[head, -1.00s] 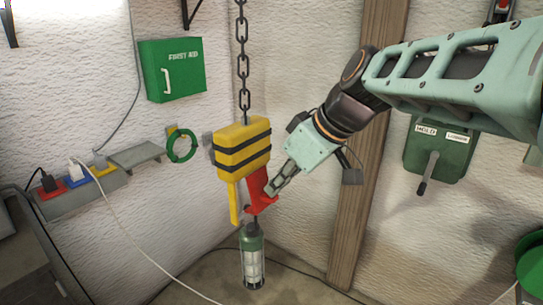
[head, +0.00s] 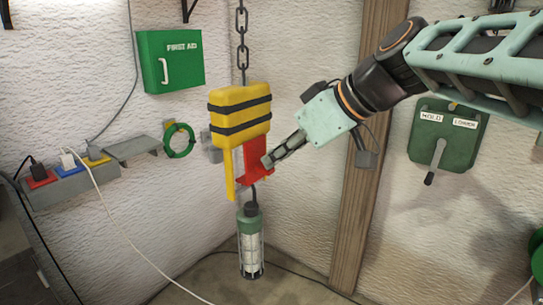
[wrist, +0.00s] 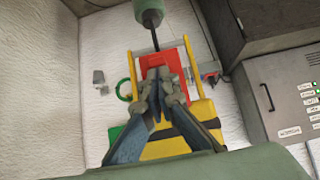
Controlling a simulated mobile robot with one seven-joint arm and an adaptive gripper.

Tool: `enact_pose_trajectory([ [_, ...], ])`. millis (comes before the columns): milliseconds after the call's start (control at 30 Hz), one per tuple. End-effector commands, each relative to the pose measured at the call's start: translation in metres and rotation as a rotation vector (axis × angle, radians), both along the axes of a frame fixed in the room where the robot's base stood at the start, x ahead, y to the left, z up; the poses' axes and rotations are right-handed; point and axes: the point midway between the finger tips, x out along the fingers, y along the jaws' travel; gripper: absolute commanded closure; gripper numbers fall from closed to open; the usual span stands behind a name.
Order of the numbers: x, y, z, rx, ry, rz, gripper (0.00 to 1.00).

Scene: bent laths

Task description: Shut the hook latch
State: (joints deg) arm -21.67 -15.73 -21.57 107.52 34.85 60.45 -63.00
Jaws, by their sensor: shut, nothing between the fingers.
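The hook block hangs from a chain as a yellow housing (head: 240,112) with black bands. Below it is a red latch piece (head: 256,160), and a yellow bar (head: 230,178) runs down at its left. The red piece (wrist: 173,58) also shows in the wrist view, between yellow bars. My gripper (head: 267,161) is shut and empty, with its fingertips at the right side of the red piece; in the wrist view the fingertips (wrist: 158,74) lie over it. Whether they touch is unclear. A green caged lamp (head: 250,240) hangs below.
A green first aid box (head: 171,60) and a socket strip (head: 65,185) are on the left wall. A wooden post (head: 362,150) stands behind my arm. A green lever box (head: 447,138) is on the right wall. The chain (head: 242,40) rises above the housing.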

Motion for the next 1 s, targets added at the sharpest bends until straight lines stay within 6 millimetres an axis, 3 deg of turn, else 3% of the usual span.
enact_pose_trajectory([
  [367,0.000,0.000,0.001,-0.002,0.002,0.001,1.00],
  [867,0.000,0.001,0.019,-0.003,0.001,0.001,1.00],
  [1000,0.001,0.006,0.032,-0.002,0.001,0.001,1.00],
])
